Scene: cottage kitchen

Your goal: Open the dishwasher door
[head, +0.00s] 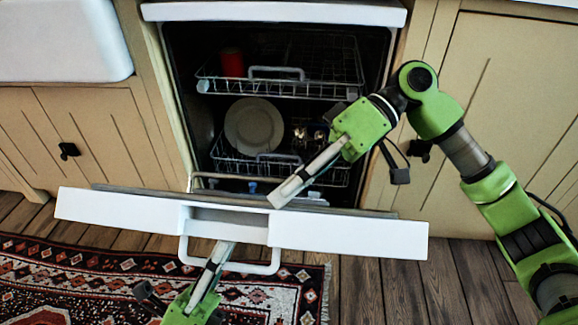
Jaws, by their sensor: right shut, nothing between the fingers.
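The dishwasher (275,12) is in the middle of the head view, with its door (350,234) tilted well down and outward and the interior exposed. The door's white top edge faces me, with a loop handle (276,256) on its front. My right gripper (283,195) is shut and empty, its fingertips at the inner side of the door's top edge; I cannot tell whether they touch. My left gripper (222,252) is low in front of the door, its fingers pointing up by the handle. Its finger gap does not show clearly.
Inside are an upper rack (290,88) with a red cup (232,63) and a lower rack (330,172) with a white plate (254,126). A patterned rug (60,275) lies front left. Cabinets (85,125) flank the dishwasher. Wooden floor (420,285) is clear at front right.

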